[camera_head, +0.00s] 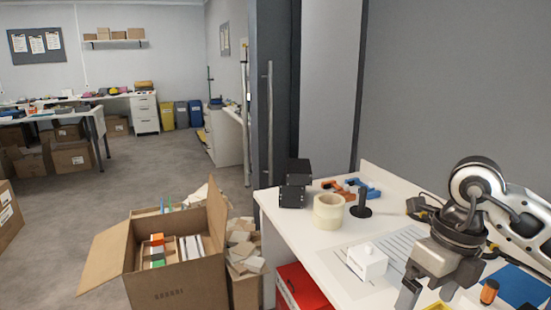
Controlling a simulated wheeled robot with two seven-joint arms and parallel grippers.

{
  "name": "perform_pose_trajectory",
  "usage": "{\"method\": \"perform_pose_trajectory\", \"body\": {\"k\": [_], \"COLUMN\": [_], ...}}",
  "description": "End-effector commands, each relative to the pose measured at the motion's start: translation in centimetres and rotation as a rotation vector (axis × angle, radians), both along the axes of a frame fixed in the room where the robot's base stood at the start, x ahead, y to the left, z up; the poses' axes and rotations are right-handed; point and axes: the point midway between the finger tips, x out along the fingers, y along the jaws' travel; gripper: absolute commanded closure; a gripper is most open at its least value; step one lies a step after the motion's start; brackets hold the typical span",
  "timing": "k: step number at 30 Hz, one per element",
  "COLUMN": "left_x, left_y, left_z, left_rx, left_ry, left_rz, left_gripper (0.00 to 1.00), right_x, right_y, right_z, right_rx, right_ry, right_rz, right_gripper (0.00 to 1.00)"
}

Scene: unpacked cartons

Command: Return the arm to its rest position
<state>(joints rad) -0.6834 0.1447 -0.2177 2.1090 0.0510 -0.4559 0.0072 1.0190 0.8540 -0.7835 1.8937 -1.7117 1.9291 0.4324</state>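My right arm (477,195) comes in from the right edge and hangs over the white table (325,270). Its gripper (427,297) points down near the bottom edge of the view. Its fingers look apart, with nothing visible held between them, though the tips are close to the picture's edge. My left arm and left gripper are not in view.
On the table are a tape roll (328,211), a small white box (367,262), black boxes (295,183), and orange and blue tools (351,188). An open carton (175,282) stands left of the table, with a red box (301,288) below the tabletop.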

Motion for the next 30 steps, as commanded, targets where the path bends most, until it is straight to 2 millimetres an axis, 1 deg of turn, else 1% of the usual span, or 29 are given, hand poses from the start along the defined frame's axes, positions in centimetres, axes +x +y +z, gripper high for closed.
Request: {"method": "perform_pose_trajectory", "body": {"k": [1,3,5,8,11,12,14,15,16,17,18,19,20,21,22,23,24,25,26,27,29,30], "left_x": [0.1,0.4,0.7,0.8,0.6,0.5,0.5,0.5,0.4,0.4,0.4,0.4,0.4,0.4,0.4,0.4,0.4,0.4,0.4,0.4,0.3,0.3], "left_y": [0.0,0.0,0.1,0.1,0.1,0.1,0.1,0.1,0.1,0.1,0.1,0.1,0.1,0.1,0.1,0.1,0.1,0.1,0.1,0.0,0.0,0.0], "left_z": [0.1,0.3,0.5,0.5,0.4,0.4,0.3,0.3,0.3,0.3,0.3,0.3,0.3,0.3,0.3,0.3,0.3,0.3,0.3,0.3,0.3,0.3], "left_rx": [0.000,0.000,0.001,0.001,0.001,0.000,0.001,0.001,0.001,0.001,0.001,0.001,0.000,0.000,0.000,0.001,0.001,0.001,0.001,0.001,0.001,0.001], "left_ry": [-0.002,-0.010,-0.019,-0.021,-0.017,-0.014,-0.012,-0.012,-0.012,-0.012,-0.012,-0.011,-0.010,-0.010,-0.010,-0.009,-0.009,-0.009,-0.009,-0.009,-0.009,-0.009], "left_rz": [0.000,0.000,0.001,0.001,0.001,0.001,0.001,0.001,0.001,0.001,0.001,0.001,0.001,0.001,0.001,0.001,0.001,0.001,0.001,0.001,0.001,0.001], "left_gripper": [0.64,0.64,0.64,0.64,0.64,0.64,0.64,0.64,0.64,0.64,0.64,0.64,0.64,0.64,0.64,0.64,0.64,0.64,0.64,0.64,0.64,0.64], "right_x": [-0.3,-0.8,-1.3,-2.4,-3.8,-4.5,-5.8,-6.7,-7.2,-7.6,-7.9,-7.8,-7.4,-6.6,-5.9,-5.0,-3.7,-2.7,-1.9,-1.0,-0.5,-0.8], "right_y": [1.1,2.8,4.4,7.4,10.9,12.4,15.1,17.1,18.4,19.7,21.0,21.7,22.0,22.0,21.7,21.2,20.1,19.2,18.1,16.5,14.3,13.0], "right_z": [-0.7,-1.3,-1.8,-2.6,-3.0,-3.0,-2.6,-2.0,-1.3,-0.5,0.8,1.7,2.6,3.5,3.9,3.9,3.4,2.6,1.4,-0.7,-4.8,-7.5], "right_rx": [0.045,0.117,0.188,0.328,0.505,0.592,0.756,0.891,0.998,1.116,1.276,1.396,1.510,1.652,1.746,1.832,1.929,1.986,2.031,2.067,2.066,2.037], "right_ry": [0.015,0.032,0.049,0.084,0.130,0.153,0.198,0.233,0.261,0.292,0.333,0.365,0.395,0.433,0.461,0.487,0.518,0.542,0.565,0.594,0.633,0.656], "right_rz": [0.020,0.047,0.068,0.103,0.125,0.129,0.121,0.101,0.075,0.035,-0.037,-0.108,-0.191,-0.322,-0.431,-0.556,-0.734,-0.882,-1.038,-1.258,-1.591,-1.790], "right_gripper": [0.03,0.03,0.03,0.03,0.03,0.03,0.03,0.03,0.03,0.03,0.03,0.03,0.03,0.03,0.03,0.03,0.03,0.03,0.03,0.03,0.03,0.03]}}
